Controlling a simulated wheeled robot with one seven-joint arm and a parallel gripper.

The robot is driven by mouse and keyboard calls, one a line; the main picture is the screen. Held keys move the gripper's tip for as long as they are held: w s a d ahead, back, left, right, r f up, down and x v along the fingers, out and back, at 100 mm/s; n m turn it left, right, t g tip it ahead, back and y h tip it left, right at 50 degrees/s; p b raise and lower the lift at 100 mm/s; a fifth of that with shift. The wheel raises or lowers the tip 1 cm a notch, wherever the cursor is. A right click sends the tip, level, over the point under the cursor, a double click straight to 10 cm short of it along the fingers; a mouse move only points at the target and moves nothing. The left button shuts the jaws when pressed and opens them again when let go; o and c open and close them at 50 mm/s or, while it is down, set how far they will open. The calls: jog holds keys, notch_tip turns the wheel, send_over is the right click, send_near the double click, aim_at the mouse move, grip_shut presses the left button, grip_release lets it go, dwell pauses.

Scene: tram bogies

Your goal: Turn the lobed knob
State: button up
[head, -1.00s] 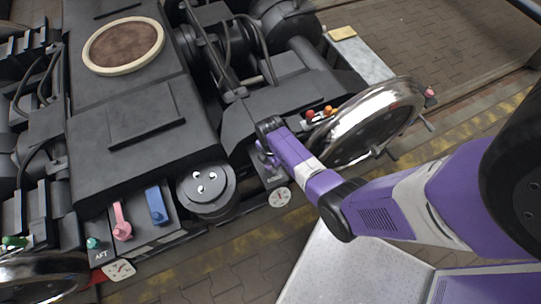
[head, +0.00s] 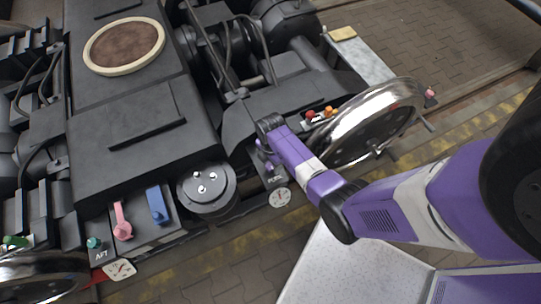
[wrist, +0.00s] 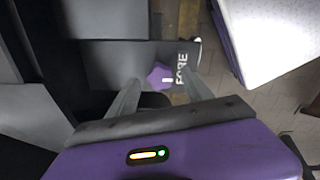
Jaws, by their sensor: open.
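A purple lobed knob (wrist: 158,78) with a pale mark on it sits on a dark panel beside the word FORE in the wrist view. It also shows small and purple in the head view (head: 268,167), just below my gripper. My gripper (wrist: 163,82) is open, with one grey finger on each side of the knob as seen from the wrist. Nothing is held. I cannot tell how far the fingertips stand off from the knob. In the head view my gripper (head: 261,147) is small and partly hidden by the wrist.
A white round gauge (head: 280,198) is beside the FORE panel. A large shiny wheel (head: 365,122) stands close to the right of my arm. A pink lever (head: 122,222), a blue lever (head: 156,204) and a teal knob (head: 94,243) marked AFT are at lower left.

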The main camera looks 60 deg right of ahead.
aim_at(270, 165)
notch_tip(270, 165, up, 7)
jog(key=shift+f+p, duration=0.2)
jog(key=shift+p, duration=0.2)
dwell(0.4)
